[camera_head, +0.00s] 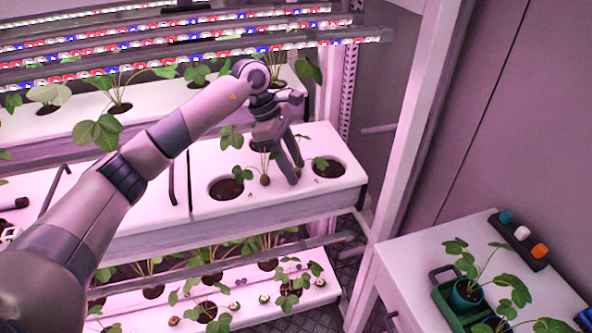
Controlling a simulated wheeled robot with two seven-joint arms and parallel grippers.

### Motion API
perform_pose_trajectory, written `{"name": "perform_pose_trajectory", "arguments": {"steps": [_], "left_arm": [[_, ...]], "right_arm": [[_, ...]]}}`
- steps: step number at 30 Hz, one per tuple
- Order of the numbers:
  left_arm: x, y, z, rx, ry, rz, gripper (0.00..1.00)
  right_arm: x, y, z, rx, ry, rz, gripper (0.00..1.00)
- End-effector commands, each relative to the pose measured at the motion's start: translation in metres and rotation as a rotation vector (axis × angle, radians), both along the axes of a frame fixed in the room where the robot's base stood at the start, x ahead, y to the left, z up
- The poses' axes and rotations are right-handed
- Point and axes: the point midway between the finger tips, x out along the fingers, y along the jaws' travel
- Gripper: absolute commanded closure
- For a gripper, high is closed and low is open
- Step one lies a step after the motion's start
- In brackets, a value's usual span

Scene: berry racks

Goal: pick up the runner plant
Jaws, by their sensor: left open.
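My left gripper (294,170) is open, pointing down over the right end of the middle white trough (285,200). A leafy plant (231,138) stands just left of it, its lower part partly hidden by my gripper. A small sprig with a leaf (320,163) shows just right of the fingers, by a soil-filled hole (328,170). I cannot tell for sure which of these is the runner plant. Whether the fingers touch any plant is unclear. My right gripper is not in view.
An empty soil hole (226,188) lies left of my gripper. Light bars (250,52) hang above, and a rack post (405,130) stands to the right. A white table (400,262) holds a green tray (446,305) with potted plants. A lower trough (255,305) holds several plants.

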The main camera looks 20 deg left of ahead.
Motion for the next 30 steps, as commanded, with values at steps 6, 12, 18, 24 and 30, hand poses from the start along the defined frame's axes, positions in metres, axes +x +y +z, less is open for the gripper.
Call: {"name": "perform_pose_trajectory", "arguments": {"steps": [6, 12, 18, 24, 30], "left_arm": [[0.0002, 0.0000, 0.0001, 0.000, 0.000, 0.000, 0.58], [0.0002, 0.0002, 0.0001, 0.000, 0.000, 0.000, 0.72], [0.0002, 0.0002, 0.0002, 0.000, -0.001, 0.000, 0.95], [0.0002, 0.0003, 0.0003, 0.000, -0.001, 0.000, 0.95], [0.0007, 0.0003, 0.0032, 0.000, -0.002, 0.001, 0.95]], "right_arm": [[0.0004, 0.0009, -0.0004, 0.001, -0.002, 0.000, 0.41], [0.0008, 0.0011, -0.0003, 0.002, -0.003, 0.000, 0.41], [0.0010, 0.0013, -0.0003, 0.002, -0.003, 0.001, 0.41], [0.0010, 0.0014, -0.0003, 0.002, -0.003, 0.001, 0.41], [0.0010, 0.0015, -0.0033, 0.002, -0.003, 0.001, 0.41]]}}
